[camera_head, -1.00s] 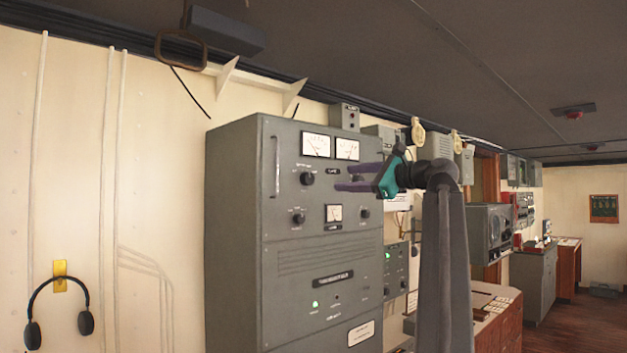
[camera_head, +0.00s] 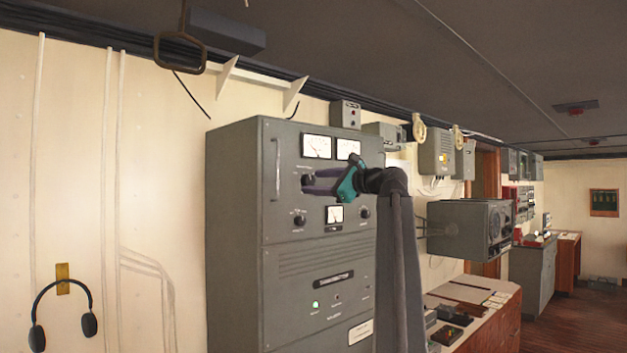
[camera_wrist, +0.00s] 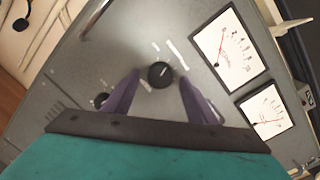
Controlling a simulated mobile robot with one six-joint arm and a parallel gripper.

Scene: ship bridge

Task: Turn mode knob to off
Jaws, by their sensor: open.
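A grey radio cabinet (camera_head: 230,230) stands against the wall. The black mode knob appears to be the upper left knob (camera_head: 308,180), below the two upper meters. In the wrist view this black knob (camera_wrist: 161,75) sits between and just beyond my purple fingertips, with a pale pointer line on its face. The head view shows my gripper (camera_head: 306,182) at the knob, fingers apart. In the wrist view my gripper (camera_wrist: 162,80) is open, with a finger on each side of the knob. I cannot tell whether either finger touches it. The label marks are too small to read.
Another black knob (camera_head: 299,219) lies below, and a third (camera_head: 365,212) is beside the small lower meter (camera_head: 334,213). A vertical handle (camera_head: 277,169) projects at the cabinet's left. A desk (camera_head: 470,300) stands right of my arm. Headphones (camera_head: 62,315) hang at left.

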